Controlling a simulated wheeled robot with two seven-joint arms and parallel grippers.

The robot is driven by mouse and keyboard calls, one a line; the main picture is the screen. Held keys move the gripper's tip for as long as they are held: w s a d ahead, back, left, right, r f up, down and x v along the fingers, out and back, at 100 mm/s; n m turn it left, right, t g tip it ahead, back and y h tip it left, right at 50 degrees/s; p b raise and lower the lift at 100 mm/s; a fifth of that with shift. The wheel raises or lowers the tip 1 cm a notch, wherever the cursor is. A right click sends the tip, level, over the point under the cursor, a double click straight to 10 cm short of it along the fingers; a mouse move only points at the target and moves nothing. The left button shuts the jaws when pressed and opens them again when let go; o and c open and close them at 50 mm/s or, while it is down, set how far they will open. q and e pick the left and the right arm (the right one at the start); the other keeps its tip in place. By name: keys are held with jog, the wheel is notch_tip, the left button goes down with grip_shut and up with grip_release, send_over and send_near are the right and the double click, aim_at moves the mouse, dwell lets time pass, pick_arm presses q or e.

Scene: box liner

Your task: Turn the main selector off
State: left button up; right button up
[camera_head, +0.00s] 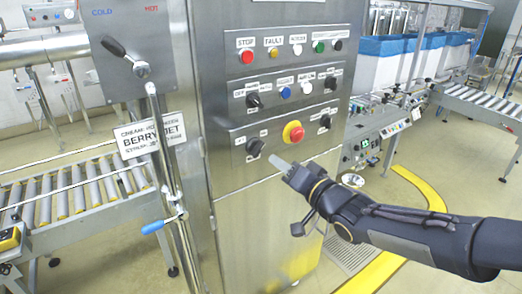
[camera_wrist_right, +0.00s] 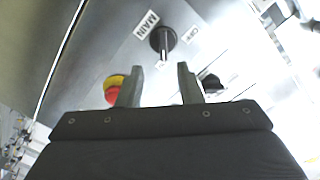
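The main selector (camera_head: 255,147) is a black knob at the lower left of the lowest control row on the steel cabinet. In the right wrist view the selector (camera_wrist_right: 162,40) stands beside a MAIN label (camera_wrist_right: 146,25) and an OFF label (camera_wrist_right: 194,33). Its bar runs roughly up and down in that picture. My right gripper (camera_head: 283,167) is just below and right of it in the head view. In the wrist view its two fingers (camera_wrist_right: 161,82) are apart, with nothing between them, and the selector lies beyond the tips. My left gripper is not in view.
A red emergency stop on yellow (camera_head: 293,132) sits right of the selector, close to my right gripper. More knobs, lamps and buttons are above. A lever valve (camera_head: 141,68) and pipe stand left. A roller conveyor (camera_head: 80,195) is at the left.

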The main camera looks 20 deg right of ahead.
aim_at(261, 149)
jog(key=x, duration=0.8)
jog(key=shift+s+r, duration=0.1)
jog(key=shift+r, duration=0.15)
grip_shut()
